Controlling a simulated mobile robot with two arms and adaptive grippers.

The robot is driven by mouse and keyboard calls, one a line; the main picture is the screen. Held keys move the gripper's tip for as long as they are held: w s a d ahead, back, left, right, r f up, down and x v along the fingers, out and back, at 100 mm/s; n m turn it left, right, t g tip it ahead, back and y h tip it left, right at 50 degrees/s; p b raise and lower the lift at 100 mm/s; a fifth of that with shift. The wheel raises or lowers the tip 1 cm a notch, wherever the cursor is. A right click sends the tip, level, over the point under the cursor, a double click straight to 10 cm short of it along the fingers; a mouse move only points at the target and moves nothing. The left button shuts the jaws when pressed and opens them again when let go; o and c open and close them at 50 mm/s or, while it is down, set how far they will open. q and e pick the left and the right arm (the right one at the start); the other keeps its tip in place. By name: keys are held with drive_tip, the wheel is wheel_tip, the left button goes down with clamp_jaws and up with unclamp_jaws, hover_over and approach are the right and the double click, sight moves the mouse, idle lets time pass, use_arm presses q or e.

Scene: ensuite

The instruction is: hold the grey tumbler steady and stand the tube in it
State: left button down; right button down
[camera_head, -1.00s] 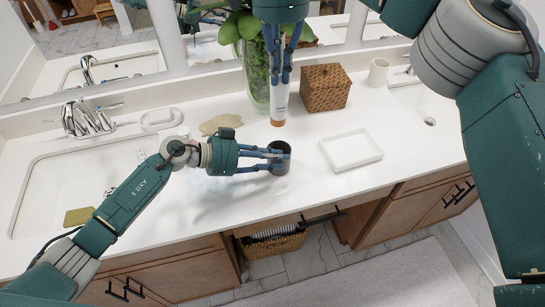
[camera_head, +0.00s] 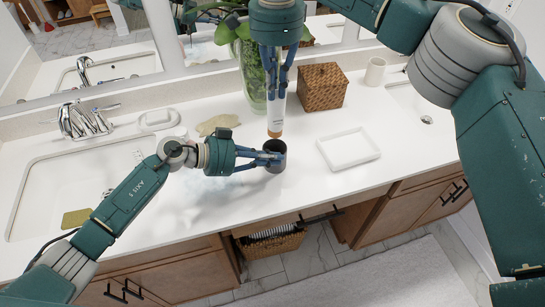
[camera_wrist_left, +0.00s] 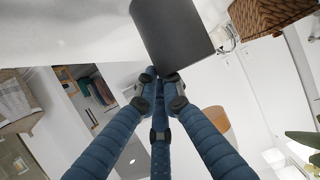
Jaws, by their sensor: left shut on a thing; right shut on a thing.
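The grey tumbler (camera_head: 280,164) stands upright on the counter, its dark open mouth facing up. My left gripper (camera_head: 271,157) is shut on the tumbler from its left side. The left wrist view shows the tumbler (camera_wrist_left: 172,32) at the fingertips. My right gripper (camera_head: 277,80) points down from the back and is shut on the white tube (camera_head: 276,115). The tube is nearly upright, with its orange-brown cap (camera_head: 274,134) lowest. In the head view the cap appears just above the tumbler's far rim; whether it is over the mouth in depth is hard to tell.
A white tray (camera_head: 348,150) lies right of the tumbler. A woven box (camera_head: 322,86) and a glass vase with a plant (camera_head: 252,82) stand behind. A sink (camera_head: 75,185) is at the left. The counter's front edge is near the tumbler.

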sight(276, 105)
drive_tip(key=shift+f, duration=2.75)
drive_tip(key=c, duration=1.8)
unclamp_jaws()
drive_tip(key=shift+o, duration=0.2)
wheel_tip(276, 105, up, 12)
drive_tip(key=shift+f, duration=0.1)
use_arm(q)
drive_tip(key=c, duration=1.8)
unclamp_jaws()
drive_tip(key=shift+c, duration=0.2)
